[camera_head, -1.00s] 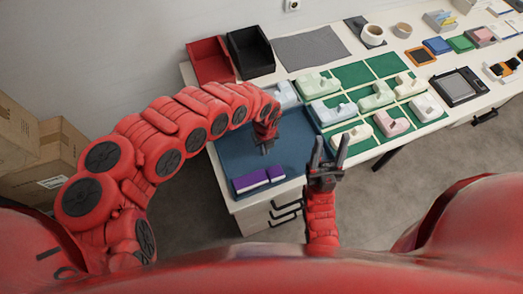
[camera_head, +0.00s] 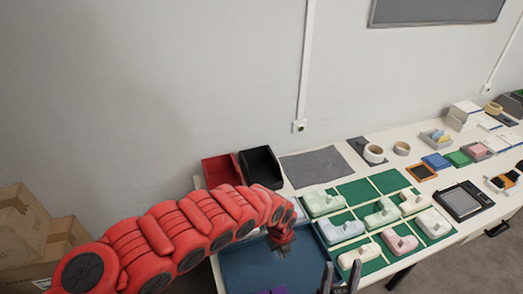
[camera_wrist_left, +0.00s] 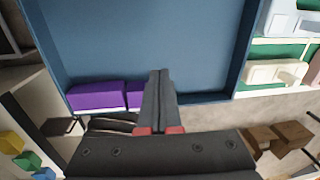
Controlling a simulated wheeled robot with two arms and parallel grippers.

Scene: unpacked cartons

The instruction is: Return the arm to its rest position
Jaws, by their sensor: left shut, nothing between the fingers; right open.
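My left arm reaches in from the left in the head view. Its gripper (camera_head: 284,249) is above the blue tray (camera_head: 245,268) at the table's left end. In the left wrist view its two dark fingers (camera_wrist_left: 158,100) are together with nothing between them. The blue tray (camera_wrist_left: 150,40) and purple boxes (camera_wrist_left: 97,95) show beyond the fingers. My right gripper (camera_head: 340,280) is at the bottom edge of the head view, its two fingers apart and empty. Most of the right arm is out of the picture.
Red (camera_head: 221,170) and black (camera_head: 261,166) bins stand at the table's back left, near a grey mat (camera_head: 314,165). Right of the tray is a green divided board (camera_head: 357,192) with several pale blocks. Cartons (camera_head: 22,225) stand at the far left.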

